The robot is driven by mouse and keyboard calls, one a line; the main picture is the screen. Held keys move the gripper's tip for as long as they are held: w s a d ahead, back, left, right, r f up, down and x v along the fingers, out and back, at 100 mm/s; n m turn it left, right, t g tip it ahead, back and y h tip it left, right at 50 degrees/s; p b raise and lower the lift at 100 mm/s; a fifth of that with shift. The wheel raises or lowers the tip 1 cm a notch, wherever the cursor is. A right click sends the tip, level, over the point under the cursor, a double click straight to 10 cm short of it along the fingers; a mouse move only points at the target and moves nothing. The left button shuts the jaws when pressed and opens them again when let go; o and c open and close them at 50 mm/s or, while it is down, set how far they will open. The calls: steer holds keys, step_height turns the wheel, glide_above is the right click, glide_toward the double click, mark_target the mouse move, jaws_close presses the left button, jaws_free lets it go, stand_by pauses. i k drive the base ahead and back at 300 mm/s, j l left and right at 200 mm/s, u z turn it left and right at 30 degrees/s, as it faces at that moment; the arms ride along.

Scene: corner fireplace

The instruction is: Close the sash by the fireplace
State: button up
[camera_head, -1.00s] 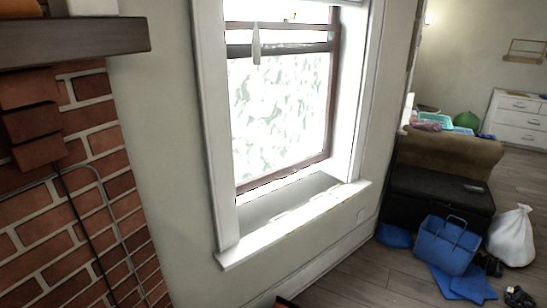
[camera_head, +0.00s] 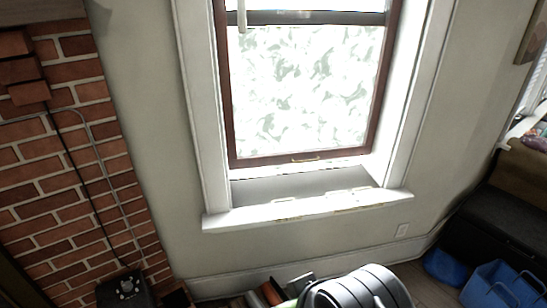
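The window sash has a reddish-brown frame around bright, mottled frosted glass (camera_head: 308,90). It stands in a deep white window opening right of the brick fireplace (camera_head: 60,160). A small brass-coloured pull (camera_head: 305,160) sits on its bottom rail (camera_head: 270,160). A narrow, very bright strip shows under that rail, above the inner sill; it looks like a small gap, but glare blurs it. The white window sill (camera_head: 320,206) juts into the room below. My gripper is not in view, so its state and its distance from the sash are hidden.
A black box (camera_head: 128,290) is at lower left. A black chest (camera_head: 490,225) and blue bag (camera_head: 500,285) stand at lower right.

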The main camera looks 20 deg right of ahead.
mark_target(235, 162)
steer(key=l+u, duration=0.65)
steer(key=l, duration=0.3)
steer(key=l+u, duration=0.35)
steer(key=l, duration=0.15)
steer(key=k+l+u, duration=0.15)
steer(key=l+u, duration=0.2)
steer(key=k+l+u, duration=0.15)
steer(key=l+u, duration=0.2)
steer(key=l, duration=0.2)
steer(key=k+l+u, duration=0.3)
steer(key=l+u, duration=0.35)
steer(key=l, duration=0.15)
steer(key=k+l+u, duration=0.1)
steer(key=l+u, duration=0.2)
steer(key=l, duration=0.2)
steer(key=k+l+u, duration=0.15)
steer(key=l+u, duration=0.2)
steer(key=l, duration=0.15)
